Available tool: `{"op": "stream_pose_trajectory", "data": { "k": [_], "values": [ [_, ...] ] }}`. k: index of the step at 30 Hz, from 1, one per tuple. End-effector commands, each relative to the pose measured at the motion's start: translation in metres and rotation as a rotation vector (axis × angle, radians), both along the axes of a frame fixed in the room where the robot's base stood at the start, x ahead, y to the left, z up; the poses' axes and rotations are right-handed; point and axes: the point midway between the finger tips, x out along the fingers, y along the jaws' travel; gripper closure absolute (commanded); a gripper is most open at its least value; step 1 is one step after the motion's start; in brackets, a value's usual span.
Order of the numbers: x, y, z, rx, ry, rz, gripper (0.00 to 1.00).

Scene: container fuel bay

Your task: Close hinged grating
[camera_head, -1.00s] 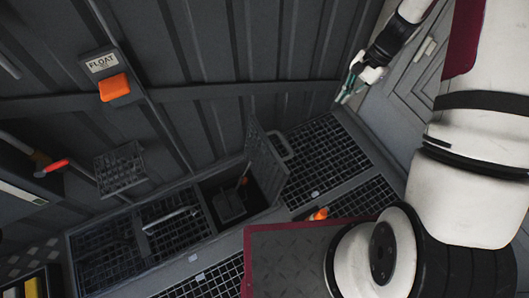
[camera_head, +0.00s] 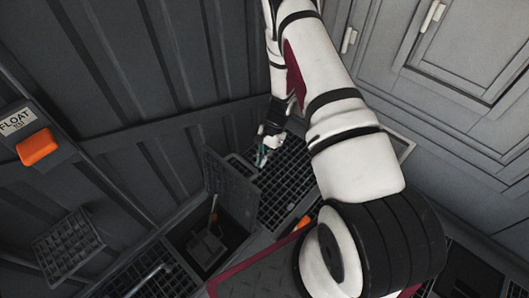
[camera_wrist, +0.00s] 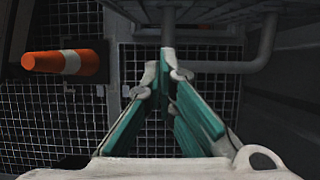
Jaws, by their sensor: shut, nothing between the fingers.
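The hinged grating (camera_head: 230,185) stands raised and tilted beside its open pit (camera_head: 195,230), in the head view. In the wrist view, its underside edge and a grey bar handle (camera_wrist: 222,66) show at the top. My gripper (camera_head: 262,160) is just right of the raised panel, above the flat floor grating. In the wrist view, my gripper (camera_wrist: 170,72) has its teal-padded fingers shut and empty. The fingertips are close to the left corner of the handle. I cannot tell whether they touch it.
An orange and white cone (camera_wrist: 65,62) lies at the left in the wrist view. Flat floor grating (camera_head: 285,180) lies right of the pit. A dark corrugated wall rises behind, with an orange float-test box (camera_head: 38,147). A small mesh shelf (camera_head: 68,245) is on the left.

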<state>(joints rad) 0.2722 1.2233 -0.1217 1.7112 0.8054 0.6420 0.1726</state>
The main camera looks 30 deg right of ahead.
Motion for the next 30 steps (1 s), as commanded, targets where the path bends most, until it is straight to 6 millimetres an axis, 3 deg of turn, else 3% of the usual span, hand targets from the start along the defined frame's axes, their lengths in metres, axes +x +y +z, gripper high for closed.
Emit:
{"op": "stream_pose_trajectory", "data": {
  "k": [1,4,12,30],
  "values": [
    [-0.002,0.005,-0.013,0.001,0.003,0.001,1.0],
    [-0.004,0.013,-0.024,0.002,0.001,0.001,1.0],
    [-0.014,0.042,-0.015,0.0,0.0,0.001,1.0],
    [-0.013,0.052,-0.012,-0.011,-0.004,0.003,1.0]
  ]
}}
